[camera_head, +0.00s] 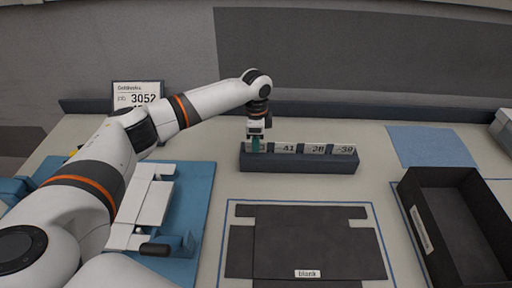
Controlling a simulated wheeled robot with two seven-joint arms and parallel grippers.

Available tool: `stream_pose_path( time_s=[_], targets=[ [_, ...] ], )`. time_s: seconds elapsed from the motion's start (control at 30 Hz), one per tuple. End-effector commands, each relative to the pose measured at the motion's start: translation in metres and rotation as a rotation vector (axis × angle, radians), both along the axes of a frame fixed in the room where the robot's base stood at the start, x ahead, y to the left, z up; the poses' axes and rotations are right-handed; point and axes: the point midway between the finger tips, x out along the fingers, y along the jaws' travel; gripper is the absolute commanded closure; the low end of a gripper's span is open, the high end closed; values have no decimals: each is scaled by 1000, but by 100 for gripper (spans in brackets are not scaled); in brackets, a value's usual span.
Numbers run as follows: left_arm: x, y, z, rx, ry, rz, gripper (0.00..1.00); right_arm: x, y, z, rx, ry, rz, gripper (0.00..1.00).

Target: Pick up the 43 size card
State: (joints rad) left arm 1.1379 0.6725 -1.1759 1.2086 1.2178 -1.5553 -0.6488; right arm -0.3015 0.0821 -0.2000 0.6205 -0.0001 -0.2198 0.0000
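One card (289,148) reads 41, one (318,149) looks like 38, and the rightmost (345,150) reads 39. The leftmost card (262,147) is mostly hidden behind my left gripper; only a sliver shows, so I cannot read its whole number. My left gripper (256,145) points down at the rack's left end, its teal fingertips at that card. I cannot tell whether the fingers are closed on it. My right gripper is not in view.
A flat black blank (290,245) lies front middle inside a blue outline. An open black box (418,231) stands at right. A blue sheet (431,146) lies back right. A job sign (136,94) reading 3052 stands back left, beyond a blue board (194,205) with white parts.

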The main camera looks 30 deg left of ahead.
Motion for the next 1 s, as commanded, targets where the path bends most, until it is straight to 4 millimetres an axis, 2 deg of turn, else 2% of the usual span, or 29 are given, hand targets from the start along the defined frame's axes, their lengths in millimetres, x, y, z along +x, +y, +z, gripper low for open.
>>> stream_pose_path(
  time_s=[0.13, 0.33, 0.77, 0.87, 1.0],
  targets=[
    [0, 0, 0, 0, 0, -1, 71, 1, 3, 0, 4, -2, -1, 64],
    [0, 0, 0, 0, 0, -1, 100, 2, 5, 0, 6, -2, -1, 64],
    [0, 0, 2, -1, 0, -1, 100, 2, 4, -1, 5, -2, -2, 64],
    [1, 0, 11, -1, -2, -1, 100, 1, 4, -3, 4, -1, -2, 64],
    [1, 0, 36, -1, -5, -2, 100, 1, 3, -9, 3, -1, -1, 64]
  ],
)
